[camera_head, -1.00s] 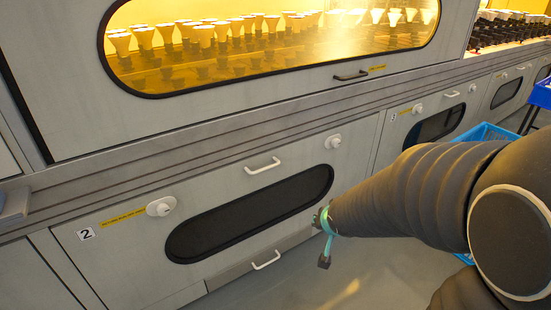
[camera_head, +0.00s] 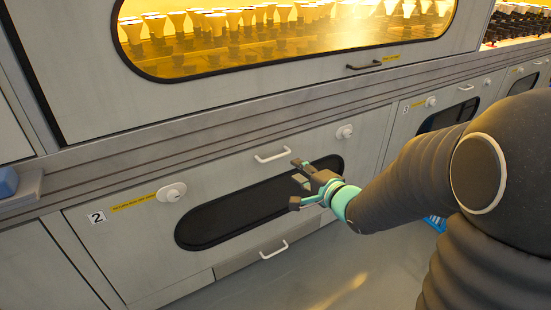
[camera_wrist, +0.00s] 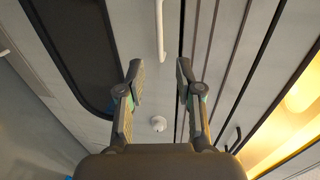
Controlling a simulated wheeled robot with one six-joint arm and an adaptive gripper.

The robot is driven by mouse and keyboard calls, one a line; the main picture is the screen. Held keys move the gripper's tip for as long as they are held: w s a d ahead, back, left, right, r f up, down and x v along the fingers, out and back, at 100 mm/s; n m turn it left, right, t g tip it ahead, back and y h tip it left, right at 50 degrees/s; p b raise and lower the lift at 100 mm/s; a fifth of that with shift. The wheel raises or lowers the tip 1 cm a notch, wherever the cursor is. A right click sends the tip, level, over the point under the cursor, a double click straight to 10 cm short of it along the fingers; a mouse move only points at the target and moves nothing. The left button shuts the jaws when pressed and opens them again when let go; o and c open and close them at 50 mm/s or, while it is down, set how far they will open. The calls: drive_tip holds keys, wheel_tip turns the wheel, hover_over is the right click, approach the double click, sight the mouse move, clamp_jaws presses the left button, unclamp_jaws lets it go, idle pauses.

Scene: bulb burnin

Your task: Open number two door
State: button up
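The number two door (camera_head: 150,245) is a pale grey panel with a "2" label (camera_head: 96,217) at its left and a dark oval window (camera_head: 230,215). It looks closed. A white bar handle (camera_head: 271,155) sits at its upper middle, between a left round latch (camera_head: 172,192) and a right round latch (camera_head: 344,131). My gripper (camera_head: 296,184) is in front of the window, below and right of the handle, apart from it. In the wrist view my gripper (camera_wrist: 158,68) is open and empty, with the white handle (camera_wrist: 160,30) ahead between the finger lines and a round latch (camera_wrist: 158,123) below.
A lower drawer with a white handle (camera_head: 273,250) lies under the door. Above is a lit yellow chamber (camera_head: 290,35) of bulbs with a dark handle (camera_head: 363,67). A blue crate (camera_head: 436,222) is partly hidden behind my arm. Floor at front is clear.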

sight(277, 156)
drive_tip(key=b+x, duration=0.1)
drive_tip(key=x, duration=1.1)
clamp_jaws()
